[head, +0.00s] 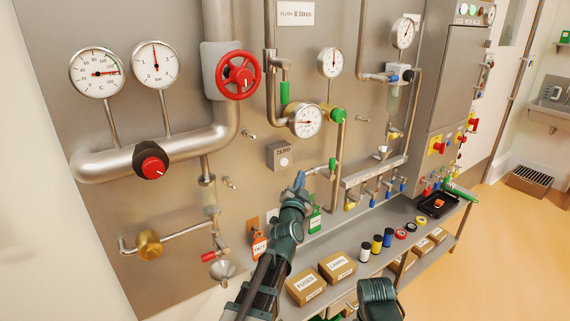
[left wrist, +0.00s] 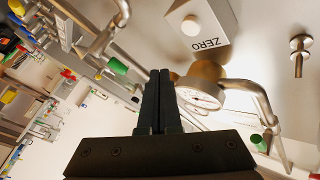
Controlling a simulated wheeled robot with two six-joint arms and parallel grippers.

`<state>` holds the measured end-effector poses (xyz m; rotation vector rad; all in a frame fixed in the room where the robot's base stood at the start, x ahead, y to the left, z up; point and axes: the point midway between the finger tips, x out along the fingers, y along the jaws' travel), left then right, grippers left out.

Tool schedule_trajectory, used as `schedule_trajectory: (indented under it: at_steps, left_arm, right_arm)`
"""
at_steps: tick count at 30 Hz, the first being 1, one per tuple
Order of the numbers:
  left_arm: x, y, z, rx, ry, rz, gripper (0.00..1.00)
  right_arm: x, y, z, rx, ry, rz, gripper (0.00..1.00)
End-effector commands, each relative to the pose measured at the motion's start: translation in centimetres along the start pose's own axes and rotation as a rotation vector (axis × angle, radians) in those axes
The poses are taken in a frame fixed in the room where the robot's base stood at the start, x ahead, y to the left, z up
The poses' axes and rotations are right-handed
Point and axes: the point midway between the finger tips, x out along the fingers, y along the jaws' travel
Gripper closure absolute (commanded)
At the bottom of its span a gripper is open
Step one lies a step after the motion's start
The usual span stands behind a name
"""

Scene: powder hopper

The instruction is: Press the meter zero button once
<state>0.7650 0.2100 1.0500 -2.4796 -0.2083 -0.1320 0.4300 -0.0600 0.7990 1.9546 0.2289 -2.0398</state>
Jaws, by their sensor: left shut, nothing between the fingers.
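The meter zero button is a small pale round button (head: 284,162) on a grey box marked ZERO (head: 275,152) fixed to the steel panel. In the left wrist view the button (left wrist: 190,26) shows on the box (left wrist: 215,17), upper right of my fingers. My left gripper (head: 299,178) is shut and empty, a little below and right of the button in the head view. In the left wrist view its fingers (left wrist: 160,76) are together, and the button appears apart from the tips.
A round dial meter (head: 305,120) on piping sits above right of the box. A pipe with a green-handled valve (head: 332,164) is right of my left gripper. A shelf (head: 345,238) with cartons and small jars runs below. A red handwheel (head: 238,75) is upper left.

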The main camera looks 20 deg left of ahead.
Motion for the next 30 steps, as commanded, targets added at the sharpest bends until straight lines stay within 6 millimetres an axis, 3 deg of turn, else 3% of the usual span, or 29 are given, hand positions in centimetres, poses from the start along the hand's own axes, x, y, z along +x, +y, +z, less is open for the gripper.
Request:
schedule_trajectory:
  at_steps: [12, 30]
  left_arm:
    - [3.4, -2.4, 2.4, 0.001, -0.001, 0.0, 1.0]
    - [4.2, -3.0, 3.1, -0.001, -0.001, 0.001, 1.0]
  right_arm:
    - [0.0, 0.0, 0.0, 0.0, 0.0, 0.0, 0.41]
    - [0.0, 0.0, 0.0, 0.0, 0.0, 0.0, 0.41]
